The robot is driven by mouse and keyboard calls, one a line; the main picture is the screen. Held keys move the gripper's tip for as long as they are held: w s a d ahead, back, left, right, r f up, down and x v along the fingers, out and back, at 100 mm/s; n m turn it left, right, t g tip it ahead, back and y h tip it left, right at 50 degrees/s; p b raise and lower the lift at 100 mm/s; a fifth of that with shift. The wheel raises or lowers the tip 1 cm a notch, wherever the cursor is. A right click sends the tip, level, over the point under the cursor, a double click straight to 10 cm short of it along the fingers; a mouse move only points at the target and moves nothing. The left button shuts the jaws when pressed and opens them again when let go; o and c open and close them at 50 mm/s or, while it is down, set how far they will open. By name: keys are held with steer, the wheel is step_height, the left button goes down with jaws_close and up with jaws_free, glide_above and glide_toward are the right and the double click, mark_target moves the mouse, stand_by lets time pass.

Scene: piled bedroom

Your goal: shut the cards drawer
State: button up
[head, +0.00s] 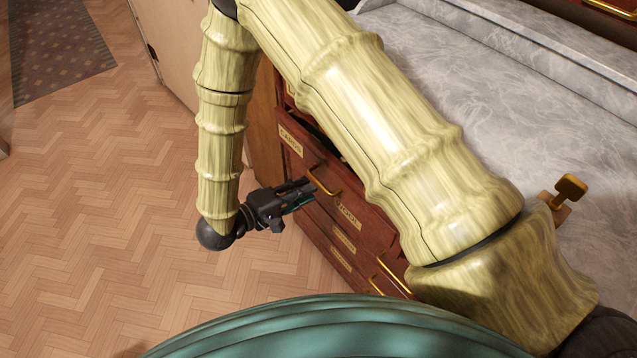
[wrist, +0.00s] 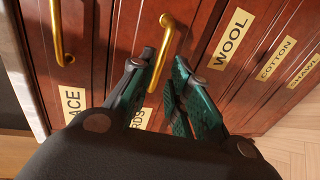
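The cards drawer (head: 298,150) is a red-brown wooden drawer front with a cream "CARDS" label, in the dresser at the middle of the head view. A dark gap behind its top edge shows it stands partly out. In the wrist view its label is partly hidden by my gripper. Its brass handle (wrist: 166,45) shows between my fingertips in the wrist view and beside them in the head view. My gripper (head: 311,190) is open, with its teal-padded fingers (wrist: 164,62) apart at the handle. I cannot tell whether they touch it.
The wool drawer (wrist: 235,45), cotton drawer (wrist: 272,62) and shawl drawer lie below the cards drawer. Another brass handle (wrist: 57,35) is on the drawer above. A grey marbled surface (head: 440,70) lies right of my arm. Herringbone floor (head: 110,190) is clear at left.

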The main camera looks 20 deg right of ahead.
mark_target(320, 183)
steer(key=shift+x, duration=2.85)
jaws_close()
